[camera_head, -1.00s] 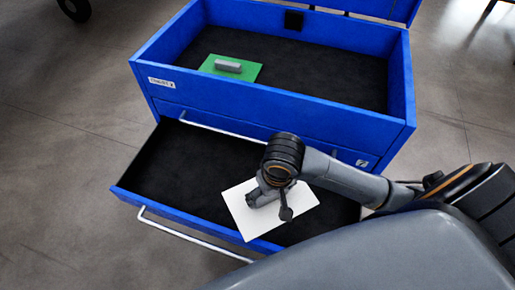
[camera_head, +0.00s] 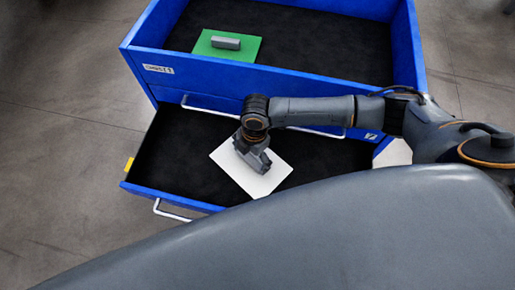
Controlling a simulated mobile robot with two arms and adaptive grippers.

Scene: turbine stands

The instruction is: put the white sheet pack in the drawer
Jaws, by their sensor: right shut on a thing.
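The white sheet pack (camera_head: 264,181) is a flat white rectangle, turned at an angle, over the black floor of the open drawer (camera_head: 185,150). My right gripper (camera_head: 258,165) points down onto the pack and is shut on it; the gripper hides the pack's upper middle. I cannot tell whether the pack touches the drawer floor. The drawer is pulled out from the front of the blue cabinet (camera_head: 185,76). My left gripper is not in view.
The cabinet's open top compartment holds a green plate (camera_head: 215,51) with a grey block (camera_head: 226,43) on it. A drawer handle (camera_head: 172,214) juts from the drawer front. The left part of the drawer is empty. Concrete floor (camera_head: 60,130) lies to the left.

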